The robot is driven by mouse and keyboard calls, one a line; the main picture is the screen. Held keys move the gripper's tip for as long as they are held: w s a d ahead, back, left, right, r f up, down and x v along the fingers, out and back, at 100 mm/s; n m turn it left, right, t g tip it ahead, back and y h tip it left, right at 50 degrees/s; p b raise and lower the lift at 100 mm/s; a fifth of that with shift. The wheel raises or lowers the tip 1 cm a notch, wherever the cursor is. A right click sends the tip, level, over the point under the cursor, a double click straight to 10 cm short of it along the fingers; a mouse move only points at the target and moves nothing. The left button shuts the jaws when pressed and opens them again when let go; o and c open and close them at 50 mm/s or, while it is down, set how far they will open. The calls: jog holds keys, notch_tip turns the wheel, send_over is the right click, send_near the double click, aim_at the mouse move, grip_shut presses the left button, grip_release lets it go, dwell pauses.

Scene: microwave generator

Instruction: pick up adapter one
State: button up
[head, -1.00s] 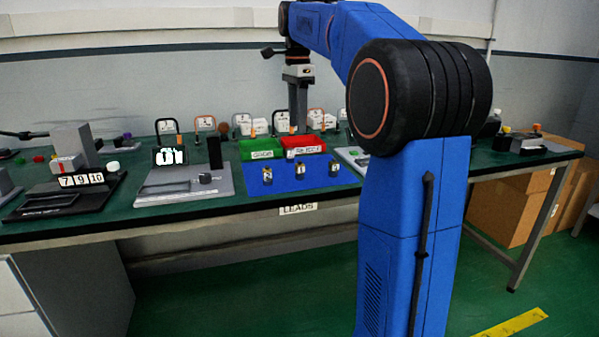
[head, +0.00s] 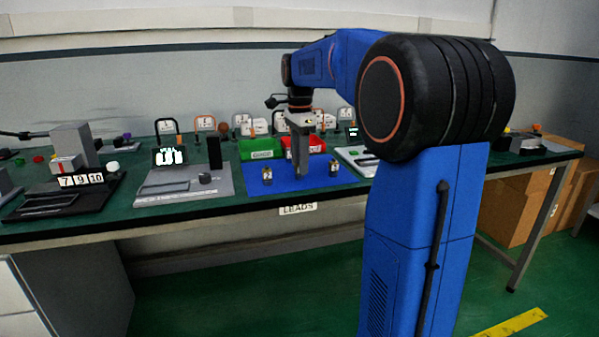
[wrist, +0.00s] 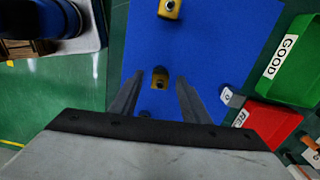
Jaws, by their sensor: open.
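Small metallic and yellow adapters stand on the blue mat (head: 285,188). One adapter (head: 267,175) is at the left of the mat and another (head: 334,169) at the right. The middle adapter is hidden behind my gripper (head: 301,172) in the head view. In the wrist view this middle adapter (wrist: 160,80) shows between the two open fingers, below the tips and apart from them as far as I can tell. The left adapter (wrist: 170,8) is at the wrist view's top edge. I cannot read which adapter is number one. My gripper points down, open and empty.
A green GOOD bin (head: 260,149) and a red bin (head: 317,144) stand behind the mat. A grey instrument (head: 185,187) is to its left and a pale device (head: 355,160) to its right.

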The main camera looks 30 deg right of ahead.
jog(key=shift+f, duration=0.4)
grip_shut()
jog(key=shift+r, duration=0.1)
notch_tip(320, 180, up, 10)
jog(key=shift+f, duration=0.1)
